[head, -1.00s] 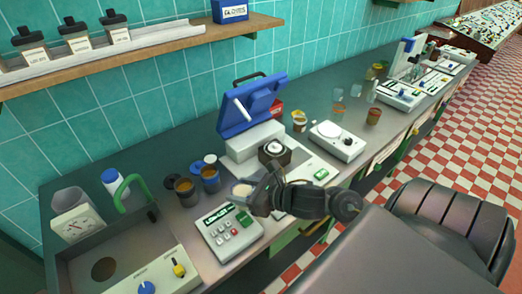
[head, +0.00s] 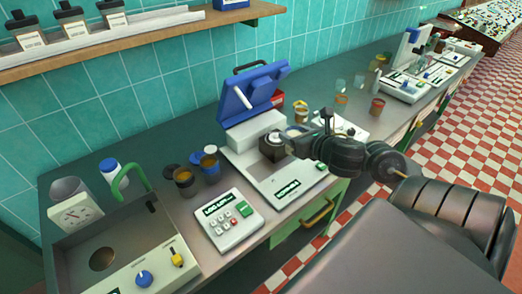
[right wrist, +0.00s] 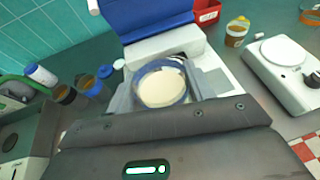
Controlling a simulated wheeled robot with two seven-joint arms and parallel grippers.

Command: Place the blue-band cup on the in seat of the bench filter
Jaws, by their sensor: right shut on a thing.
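The blue-band cup (right wrist: 162,85) is held between the fingers of my right gripper (right wrist: 165,92) in the right wrist view. It looks upright, with a clear blue rim and cream contents. In the head view my right gripper (head: 291,140) is over the white bench unit with the open blue lid (head: 254,92). I cannot read an "in" mark, nor tell for sure that this unit is the bench filter. The surface under the cup is hidden. My left gripper is not in view.
A keypad box (head: 229,220) stands in front, with dark and blue-sided cups (head: 209,167) behind it. A white round-plate device (right wrist: 283,52) and an amber jar (right wrist: 237,32) stand to the right. A grey basin (head: 103,257) is at the left.

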